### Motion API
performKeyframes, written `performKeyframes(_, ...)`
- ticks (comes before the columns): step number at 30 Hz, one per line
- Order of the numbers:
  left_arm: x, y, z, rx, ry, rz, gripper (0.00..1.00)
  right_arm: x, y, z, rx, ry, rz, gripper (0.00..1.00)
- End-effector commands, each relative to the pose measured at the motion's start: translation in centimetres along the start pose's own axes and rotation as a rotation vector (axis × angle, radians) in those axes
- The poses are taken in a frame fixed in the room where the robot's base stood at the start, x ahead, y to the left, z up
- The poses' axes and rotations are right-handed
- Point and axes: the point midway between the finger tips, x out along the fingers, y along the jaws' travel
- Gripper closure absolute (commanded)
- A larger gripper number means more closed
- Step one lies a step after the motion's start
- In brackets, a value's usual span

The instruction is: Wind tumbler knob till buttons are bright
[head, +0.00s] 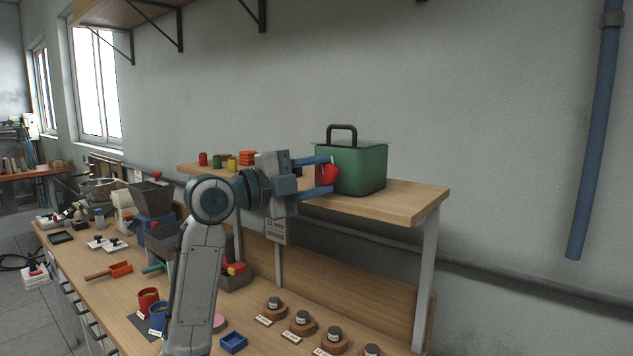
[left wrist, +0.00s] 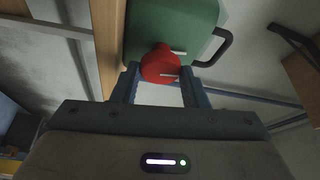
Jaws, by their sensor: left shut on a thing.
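A green box (head: 362,170) with a dark handle on top stands on the raised wooden shelf. A red knob (head: 328,174) sits on its side facing my left gripper. My left gripper (head: 322,175) has its two blue fingers on either side of the knob and is shut on it. In the left wrist view the red knob (left wrist: 160,64) lies between the fingertips of the gripper (left wrist: 160,78), with the green box (left wrist: 165,22) behind it. A pale line marks the knob and another the box face. No lit buttons show. My right gripper is in neither view.
The shelf (head: 415,200) carries small coloured pots and an orange stack (head: 248,157) at its left. The workbench (head: 120,300) below holds bins, mugs, a blue tray (head: 233,343) and several labelled round pieces. A blue pipe (head: 595,130) runs down the wall at right.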

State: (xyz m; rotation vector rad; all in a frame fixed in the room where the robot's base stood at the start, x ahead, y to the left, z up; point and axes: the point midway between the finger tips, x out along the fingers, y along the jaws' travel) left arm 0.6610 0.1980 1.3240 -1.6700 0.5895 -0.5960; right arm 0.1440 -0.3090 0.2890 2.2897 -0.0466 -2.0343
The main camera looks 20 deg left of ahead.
Motion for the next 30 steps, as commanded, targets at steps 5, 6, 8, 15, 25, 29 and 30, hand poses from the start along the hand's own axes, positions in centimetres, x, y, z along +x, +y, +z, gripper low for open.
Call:
performKeyframes(5,0.0,-0.2,0.0,0.155,0.000,0.066,0.83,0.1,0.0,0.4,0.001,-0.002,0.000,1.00)
performKeyframes(6,0.0,-0.2,0.0,0.190,0.000,0.081,0.83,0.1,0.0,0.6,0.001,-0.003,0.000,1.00)
performKeyframes(8,0.0,-0.2,0.0,0.242,0.001,0.103,0.83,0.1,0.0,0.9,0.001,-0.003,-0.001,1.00)
performKeyframes(15,0.1,-0.3,-0.1,0.451,0.002,0.190,0.83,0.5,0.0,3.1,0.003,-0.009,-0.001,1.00)
performKeyframes(25,0.1,-0.4,-0.2,0.703,0.003,0.294,0.83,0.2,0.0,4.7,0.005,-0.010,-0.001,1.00)
performKeyframes(29,0.1,-0.4,-0.2,0.775,0.003,0.324,0.83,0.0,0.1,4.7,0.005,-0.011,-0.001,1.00)
performKeyframes(30,0.1,-0.4,-0.2,0.794,0.002,0.331,0.83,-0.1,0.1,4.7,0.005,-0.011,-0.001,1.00)
